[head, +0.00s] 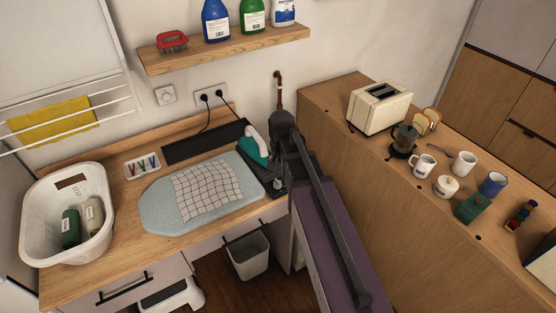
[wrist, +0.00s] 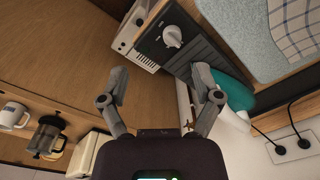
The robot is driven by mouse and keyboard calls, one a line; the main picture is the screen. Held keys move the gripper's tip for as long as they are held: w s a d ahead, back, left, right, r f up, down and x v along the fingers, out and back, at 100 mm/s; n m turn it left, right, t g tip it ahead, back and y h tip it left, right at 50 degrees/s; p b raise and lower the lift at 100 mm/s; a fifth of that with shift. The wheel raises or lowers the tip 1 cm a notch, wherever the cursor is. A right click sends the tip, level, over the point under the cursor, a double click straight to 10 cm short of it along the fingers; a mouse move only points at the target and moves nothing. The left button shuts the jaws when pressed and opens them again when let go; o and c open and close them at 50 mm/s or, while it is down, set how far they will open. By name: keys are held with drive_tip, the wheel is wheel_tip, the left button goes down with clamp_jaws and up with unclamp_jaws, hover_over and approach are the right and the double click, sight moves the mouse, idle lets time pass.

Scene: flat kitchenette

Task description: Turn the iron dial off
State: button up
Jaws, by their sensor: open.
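The iron dial (wrist: 172,36) is a round white knob with a raised grip bar on a dark panel (wrist: 203,62). In the head view the dial (head: 278,184) shows small at the panel's front end, left of my arm. The teal and white iron (head: 254,146) stands on the dark stand behind it; it also shows in the wrist view (wrist: 236,92). My gripper (wrist: 160,99) is open and empty, its fingers wide apart and apart from the dial. In the head view my arm hides most of the gripper.
A pale blue ironing pad (head: 160,204) with a checked cloth (head: 208,190) lies left of the stand. A wooden counter (head: 325,105) with a toaster (head: 380,107) and mugs rises at right. Two black cords run to the wall socket (head: 211,97). A white bin (head: 249,256) stands below.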

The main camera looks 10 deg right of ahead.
drive_tip(key=s+f+n+b, duration=0.3)
drive_tip(key=s+n, duration=0.1)
drive_tip(key=s, duration=0.2)
drive_tip(key=s+f+b, duration=0.2)
drive_tip(key=f+b, duration=1.6)
drive_tip(key=s+f+n+b, duration=0.1)
drive_tip(key=s+f+b, duration=0.2)
drive_tip(key=f+b, duration=1.6)
drive_tip(key=shift+n, duration=0.3)
idle(0.6)
drive_tip(key=shift+s+f, duration=0.1)
idle(0.4)
wheel_tip(320, 180, up, 23)
drive_tip(key=p, duration=2.3)
drive_tip(key=shift+s, duration=0.35)
